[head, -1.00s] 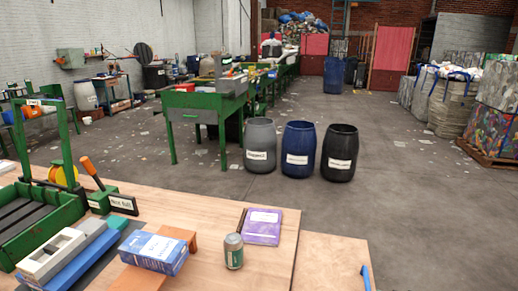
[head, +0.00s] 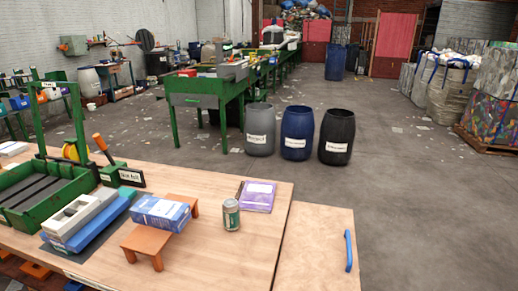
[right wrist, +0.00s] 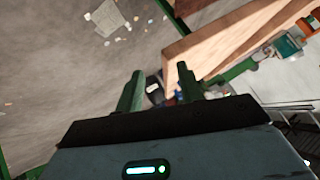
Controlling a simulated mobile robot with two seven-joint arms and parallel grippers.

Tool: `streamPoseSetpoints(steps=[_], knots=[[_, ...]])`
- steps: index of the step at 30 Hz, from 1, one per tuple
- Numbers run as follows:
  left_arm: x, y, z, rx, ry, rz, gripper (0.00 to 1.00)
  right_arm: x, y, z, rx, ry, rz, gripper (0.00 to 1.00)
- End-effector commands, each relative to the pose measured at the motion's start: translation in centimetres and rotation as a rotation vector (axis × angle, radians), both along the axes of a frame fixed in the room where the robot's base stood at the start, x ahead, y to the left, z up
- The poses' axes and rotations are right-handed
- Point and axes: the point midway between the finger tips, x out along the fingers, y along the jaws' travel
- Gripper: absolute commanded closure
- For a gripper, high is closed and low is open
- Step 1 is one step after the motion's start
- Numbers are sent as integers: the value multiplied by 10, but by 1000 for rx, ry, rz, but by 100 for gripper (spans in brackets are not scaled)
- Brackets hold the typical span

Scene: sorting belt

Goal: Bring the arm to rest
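My right gripper (right wrist: 159,72) shows in the right wrist view, with its two green fingers apart and nothing between them. Littered grey floor (right wrist: 60,60) lies beyond it on the left. A wooden edge, seemingly of a table (right wrist: 235,35), runs across the upper right, apart from the fingers. Neither gripper shows in the head view, and my left gripper is in no view. The wooden worktable (head: 240,260) in the head view bears a green can (head: 231,215), a purple book (head: 257,196) and a blue box (head: 160,213) lying partly on a small orange stand (head: 147,244).
A green tray (head: 45,195) and a long white-and-blue tool (head: 88,218) occupy the table's left. A blue handle (head: 348,251) is on the right panel. Grey (head: 260,130), blue (head: 296,133) and black (head: 336,137) barrels stand behind.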

Motion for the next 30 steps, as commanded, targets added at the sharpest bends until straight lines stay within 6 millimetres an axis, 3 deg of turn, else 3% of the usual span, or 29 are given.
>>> streamPoseSetpoints(steps=[3, 7, 12, 15, 21, 30], knots=[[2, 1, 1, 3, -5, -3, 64, -52, 28, -25, -65, 19, 63, 62], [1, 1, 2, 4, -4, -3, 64, -116, 61, -43, -150, 23, 145, 62], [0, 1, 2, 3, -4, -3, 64, -192, 99, -46, -252, 16, 242, 62], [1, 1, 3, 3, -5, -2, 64, -226, 114, -41, -299, 10, 283, 62], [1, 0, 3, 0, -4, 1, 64, -259, 128, -31, -353, 1, 329, 62], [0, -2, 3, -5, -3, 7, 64, -263, 130, -30, -361, 0, 335, 62]])
